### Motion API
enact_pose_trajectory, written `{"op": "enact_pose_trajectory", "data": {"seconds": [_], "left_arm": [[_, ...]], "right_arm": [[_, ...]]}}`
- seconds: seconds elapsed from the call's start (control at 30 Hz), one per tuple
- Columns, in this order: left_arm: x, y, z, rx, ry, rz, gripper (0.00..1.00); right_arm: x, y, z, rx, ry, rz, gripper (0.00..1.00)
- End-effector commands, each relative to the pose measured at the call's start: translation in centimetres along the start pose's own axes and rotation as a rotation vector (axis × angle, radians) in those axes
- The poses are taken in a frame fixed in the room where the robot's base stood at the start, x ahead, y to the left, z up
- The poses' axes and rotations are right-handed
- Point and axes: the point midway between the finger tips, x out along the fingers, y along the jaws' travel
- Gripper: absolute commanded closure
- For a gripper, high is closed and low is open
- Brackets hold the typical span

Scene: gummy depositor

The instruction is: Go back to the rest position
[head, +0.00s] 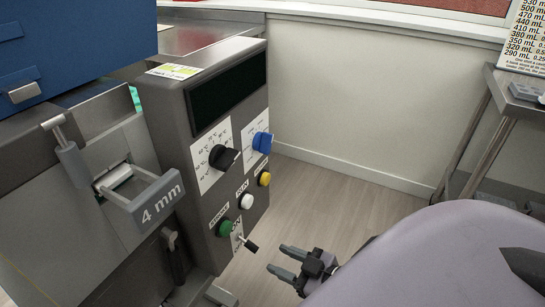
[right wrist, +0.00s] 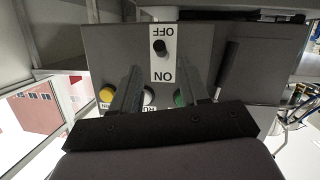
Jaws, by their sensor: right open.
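My right gripper (head: 287,263) is open and empty in the head view, just right of the depositor's control box (head: 201,152). The ON/OFF lever switch (head: 246,243) is close to its fingertips, apart from them in the head view. The right wrist view shows the two spread fingers (right wrist: 156,92) pointing at the panel, with the black switch (right wrist: 159,47) beyond them and nothing between them. The green button (head: 225,228), white button (head: 247,201) and yellow button (head: 264,179) sit above the switch in the head view. My left gripper is not in view.
The panel also has a black knob (head: 223,157), a blue knob (head: 262,142) and a dark screen (head: 228,92). A clamp frame marked 4 mm (head: 150,196) sticks out at left. A metal table (head: 487,118) stands at right. The floor (head: 325,205) between is clear.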

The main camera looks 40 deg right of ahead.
Motion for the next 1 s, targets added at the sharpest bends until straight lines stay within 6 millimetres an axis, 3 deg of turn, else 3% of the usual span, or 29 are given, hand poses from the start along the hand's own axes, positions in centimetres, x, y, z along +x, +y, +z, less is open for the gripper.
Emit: {"op": "enact_pose_trajectory", "data": {"seconds": [0.37, 0.47, 0.7, 1.0], "left_arm": [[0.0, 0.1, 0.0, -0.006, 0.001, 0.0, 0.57], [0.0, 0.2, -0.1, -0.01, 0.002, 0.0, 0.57], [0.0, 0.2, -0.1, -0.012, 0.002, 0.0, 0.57], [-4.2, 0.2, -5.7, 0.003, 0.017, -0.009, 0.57]], "right_arm": [[0.1, -0.9, 0.6, 0.032, -0.039, 0.017, 0.55], [0.3, -2.9, 1.7, 0.088, -0.118, 0.037, 0.55], [0.3, -10.7, 3.7, 0.248, -0.364, -0.014, 0.55], [-1.9, -9.2, -1.9, 0.225, -0.375, -0.005, 0.55]]}}
